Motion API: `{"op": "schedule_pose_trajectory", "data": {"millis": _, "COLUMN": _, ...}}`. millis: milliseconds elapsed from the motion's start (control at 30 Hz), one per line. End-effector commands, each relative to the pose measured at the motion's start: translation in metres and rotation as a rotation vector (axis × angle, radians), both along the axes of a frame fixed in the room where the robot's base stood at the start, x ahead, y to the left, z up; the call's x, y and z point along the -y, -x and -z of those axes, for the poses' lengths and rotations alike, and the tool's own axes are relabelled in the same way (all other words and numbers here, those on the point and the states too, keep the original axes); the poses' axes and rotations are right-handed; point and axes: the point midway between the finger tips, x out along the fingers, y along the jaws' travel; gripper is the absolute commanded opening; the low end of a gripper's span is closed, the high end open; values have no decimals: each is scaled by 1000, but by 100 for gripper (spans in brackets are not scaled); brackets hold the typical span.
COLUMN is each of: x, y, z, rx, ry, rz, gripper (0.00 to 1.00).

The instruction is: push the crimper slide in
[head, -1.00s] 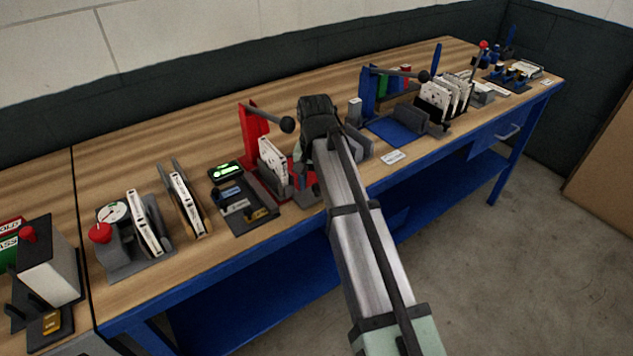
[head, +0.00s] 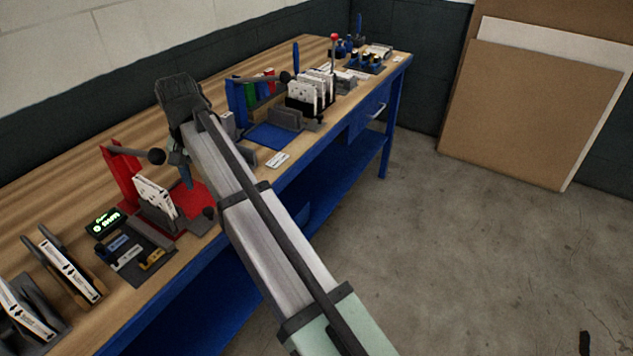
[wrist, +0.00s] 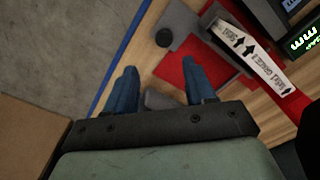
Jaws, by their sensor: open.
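The red station (head: 122,174) stands on the bench in the head view, with a dark lever ending in a black ball (head: 157,156). A white boxed filter (head: 155,196) stands upright at its grey block, beside a red base plate (head: 196,199). I cannot tell for certain which part is the slide. My gripper (wrist: 162,80) is open and empty, its blue fingers apart above the bench beside the red plate.
A blue station (head: 238,105) with a blue mat (head: 275,136) and several filters stands to the right. A tray (head: 140,255) of small coloured parts and a lit green display (head: 105,222) lie to the left. A white card (head: 278,160) lies near the front edge.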

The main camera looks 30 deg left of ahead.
Motion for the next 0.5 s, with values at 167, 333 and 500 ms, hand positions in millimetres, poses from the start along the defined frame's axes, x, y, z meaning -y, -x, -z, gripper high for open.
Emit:
{"op": "schedule_pose_trajectory", "data": {"millis": 167, "x": -1, "y": -1, "z": -31, "rx": 1, "ry": -2, "rz": 0, "gripper": 54}}
{"op": "schedule_pose_trajectory", "data": {"millis": 333, "x": -1, "y": 0, "z": -58, "rx": 1, "ry": -2, "rz": 0, "gripper": 54}}
{"op": "schedule_pose_trajectory", "data": {"millis": 500, "x": 11, "y": -23, "z": -39, "rx": -1, "ry": 2, "rz": 19, "gripper": 54}}
